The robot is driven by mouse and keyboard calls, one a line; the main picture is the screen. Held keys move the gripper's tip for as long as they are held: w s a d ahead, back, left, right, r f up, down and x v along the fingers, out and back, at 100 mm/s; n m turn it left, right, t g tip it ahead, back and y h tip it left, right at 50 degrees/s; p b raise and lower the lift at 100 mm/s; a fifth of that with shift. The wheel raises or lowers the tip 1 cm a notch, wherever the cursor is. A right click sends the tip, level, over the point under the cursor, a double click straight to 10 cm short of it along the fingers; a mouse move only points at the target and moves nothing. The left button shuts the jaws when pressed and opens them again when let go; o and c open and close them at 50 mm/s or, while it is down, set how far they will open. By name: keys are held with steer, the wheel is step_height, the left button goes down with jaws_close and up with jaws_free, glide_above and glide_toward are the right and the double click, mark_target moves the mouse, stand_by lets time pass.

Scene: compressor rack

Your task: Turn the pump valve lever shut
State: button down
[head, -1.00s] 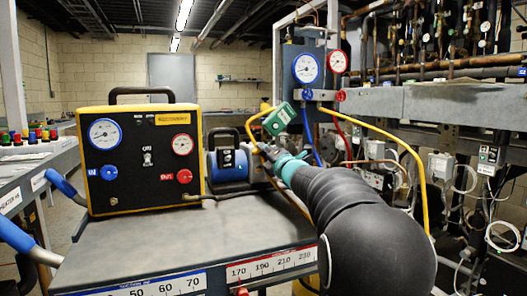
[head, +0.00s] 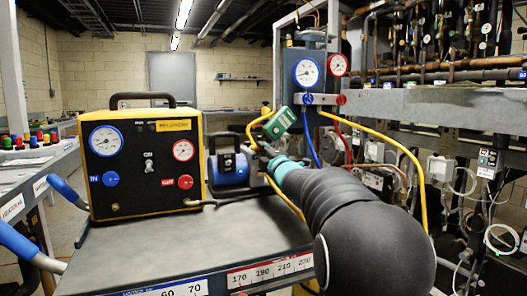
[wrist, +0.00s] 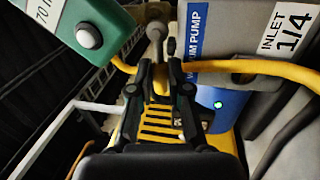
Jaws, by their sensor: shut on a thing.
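The blue vacuum pump (head: 228,168) stands on the bench beside the yellow-edged console. In the wrist view its blue label (wrist: 195,35) reads "...UM PUMP". The valve lever (wrist: 157,52) appears as a slim grey piece with a rounded end, in front of the pump at the top middle of the wrist view. My gripper (wrist: 160,75) is shut on the lever, its dark fingers on either side of it. In the head view my gripper (head: 266,152) is beside the pump, largely hidden behind my arm. The lever's exact angle cannot be told.
A green gauge box (head: 279,122) hangs just above my gripper; it also shows in the wrist view (wrist: 90,32). Yellow hoses (head: 408,150) arch close by. The black console (head: 146,160) stands left. A manifold with two gauges (head: 320,85) stands behind. The bench front (head: 190,245) is clear.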

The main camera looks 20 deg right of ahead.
steer(key=c, duration=1.1)
jaws_free()
steer(key=s, duration=0.4)
steer(key=s+f, duration=0.1)
steer(key=s, duration=0.3)
steer(key=s+f, duration=0.1)
steer(key=s, duration=0.3)
steer(key=shift+d+f, duration=0.15)
steer(key=shift+d, duration=0.05)
steer(key=shift+w, duration=0.1)
